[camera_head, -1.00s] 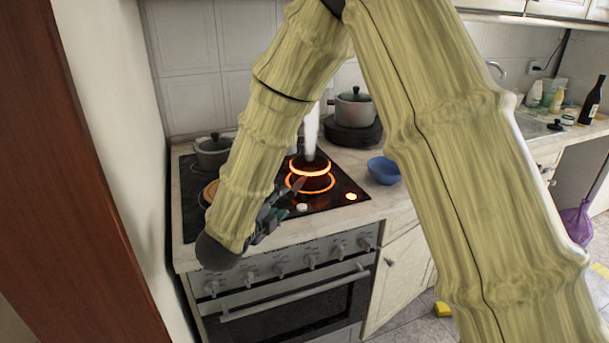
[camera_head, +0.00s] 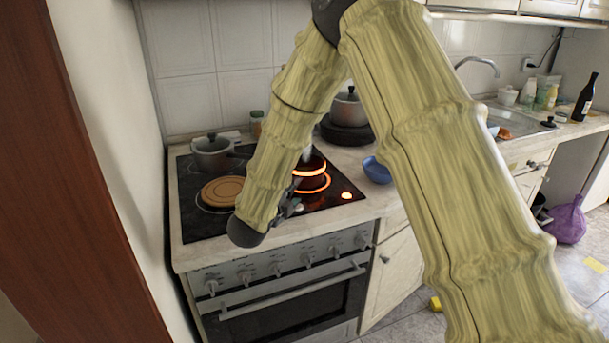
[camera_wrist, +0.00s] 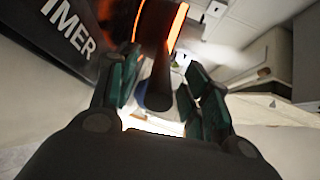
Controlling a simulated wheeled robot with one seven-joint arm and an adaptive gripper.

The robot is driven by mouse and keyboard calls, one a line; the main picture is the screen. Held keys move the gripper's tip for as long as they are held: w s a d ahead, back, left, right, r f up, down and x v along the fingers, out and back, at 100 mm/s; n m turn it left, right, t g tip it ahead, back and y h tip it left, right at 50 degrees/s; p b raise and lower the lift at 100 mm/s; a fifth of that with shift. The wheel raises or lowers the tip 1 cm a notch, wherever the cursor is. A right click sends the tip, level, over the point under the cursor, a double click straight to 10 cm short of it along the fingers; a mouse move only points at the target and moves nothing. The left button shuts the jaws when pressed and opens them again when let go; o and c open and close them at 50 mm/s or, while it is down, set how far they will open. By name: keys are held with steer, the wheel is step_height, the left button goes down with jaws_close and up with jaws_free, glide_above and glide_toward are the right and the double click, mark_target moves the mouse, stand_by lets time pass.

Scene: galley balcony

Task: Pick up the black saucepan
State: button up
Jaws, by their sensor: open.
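The black saucepan (camera_head: 311,163) stands on a glowing orange burner at the right of the hob, partly hidden behind my arm in the head view. Steam rises from it. In the wrist view its dark body (camera_wrist: 157,22) is at the top with an orange glow along its side. Its dark handle (camera_wrist: 158,92) points down towards my palm. My gripper (camera_wrist: 162,70) is open, with one finger on each side of the handle. In the head view my gripper (camera_head: 292,204) is at the hob's front, beside the saucepan, mostly hidden by my arm.
A grey lidded pot (camera_head: 211,155) and a round wooden board (camera_head: 222,191) are on the hob's left. Another lidded pot (camera_head: 348,108) stands behind right. A blue bowl (camera_head: 376,170) sits on the counter to the right. The oven front (camera_head: 285,300) is below.

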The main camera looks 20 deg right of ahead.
steer(key=shift+w+d, duration=0.15)
jaws_close()
steer(key=shift+r, duration=0.15)
steer(key=shift+r, duration=0.5)
steer(key=shift+s+r+b, duration=0.2)
steer(key=shift+r+b, duration=0.05)
steer(key=shift+r, duration=0.3)
steer(key=shift+s+r+b, duration=0.2)
steer(key=shift+r+b, duration=0.05)
steer(key=shift+r, duration=0.3)
steer(key=s+d+r+b, duration=0.1)
steer(key=s+d+b, duration=0.1)
steer(key=s, duration=1.3)
steer(key=shift+d+r, duration=0.2)
steer(key=shift+r, duration=0.05)
